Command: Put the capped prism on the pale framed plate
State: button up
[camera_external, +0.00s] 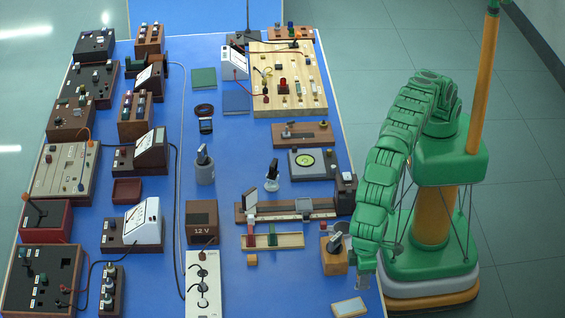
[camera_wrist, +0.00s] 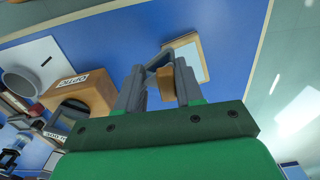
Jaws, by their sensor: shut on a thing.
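The pale framed plate (camera_external: 349,308) lies flat on the blue bench near its front right edge, with a pale face and a tan rim. It also shows in the wrist view (camera_wrist: 194,62), beyond my fingertips and partly hidden by them. My gripper (camera_external: 362,283) hangs from the green arm, up and to the right of the plate in the external view. In the wrist view my gripper (camera_wrist: 160,78) is shut on the capped prism, whose tan part (camera_wrist: 167,84) shows between the grey fingers. The prism is small and partly hidden. It appears held above the bench, apart from the plate.
A wooden block (camera_external: 334,262) with a dark fitting stands left of my gripper; a labelled wooden box (camera_wrist: 80,98) shows in the wrist view. A long rail bench (camera_external: 285,210) lies behind. A white panel (camera_external: 204,290) stands left. Blue surface around the plate is clear.

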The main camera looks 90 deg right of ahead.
aim_at(358, 298)
jog(key=shift+w+a+f, duration=0.2)
jog(key=shift+a+f, duration=0.2)
jog(key=shift+f, duration=0.1)
jog(key=shift+w+a+f, duration=0.1)
jog(key=shift+a+f, duration=0.05)
jog(key=shift+f, duration=0.05)
jog(key=shift+f, duration=1.55)
jog(key=o, duration=1.1)
jog(key=shift+f, duration=0.1)
jog(key=shift+r, duration=3.85)
